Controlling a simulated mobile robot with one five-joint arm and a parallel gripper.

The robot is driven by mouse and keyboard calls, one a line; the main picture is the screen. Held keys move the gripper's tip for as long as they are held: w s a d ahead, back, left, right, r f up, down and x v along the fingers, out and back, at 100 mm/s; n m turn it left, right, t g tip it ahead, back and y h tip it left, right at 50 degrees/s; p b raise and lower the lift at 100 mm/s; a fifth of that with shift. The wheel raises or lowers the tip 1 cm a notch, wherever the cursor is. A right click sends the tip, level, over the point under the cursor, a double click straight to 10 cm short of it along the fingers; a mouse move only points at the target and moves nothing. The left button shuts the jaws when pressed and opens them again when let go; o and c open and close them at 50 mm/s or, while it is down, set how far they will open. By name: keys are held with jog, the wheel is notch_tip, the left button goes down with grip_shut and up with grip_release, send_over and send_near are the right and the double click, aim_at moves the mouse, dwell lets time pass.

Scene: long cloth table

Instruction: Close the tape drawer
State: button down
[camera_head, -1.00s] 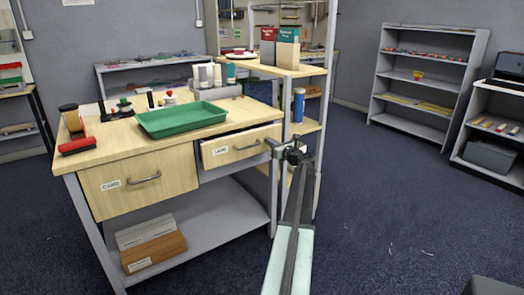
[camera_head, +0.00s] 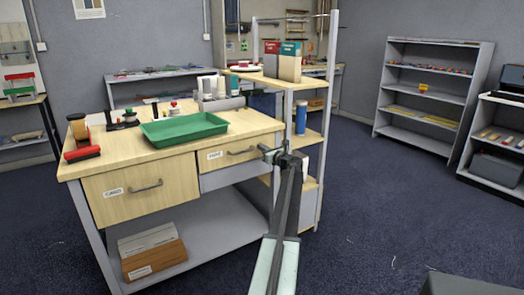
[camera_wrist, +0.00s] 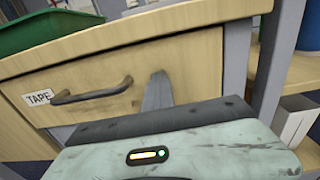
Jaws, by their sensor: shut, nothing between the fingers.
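The tape drawer (camera_head: 222,158) has a pale wooden front, a small label and a dark handle, at the right of the bench front. In the wrist view the drawer front (camera_wrist: 200,60) fills the upper middle, with the TAPE label (camera_wrist: 38,97) and handle (camera_wrist: 92,92) at left. My gripper (camera_head: 266,151) is shut and empty at the drawer's right end. Its tip (camera_wrist: 157,92) is against or very close to the front, right of the handle; contact is unclear.
The card drawer (camera_head: 140,188) beside it looks shut. A green tray (camera_head: 184,129) and a red-handled roller (camera_head: 82,154) sit on the bench top (camera_head: 130,150). A wooden shelf unit (camera_head: 310,140) stands close right of my gripper. The floor (camera_head: 370,200) at right is clear.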

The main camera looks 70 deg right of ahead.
jog(key=v, duration=1.4)
jog(key=shift+a, duration=0.2)
jog(key=shift+w, duration=0.1)
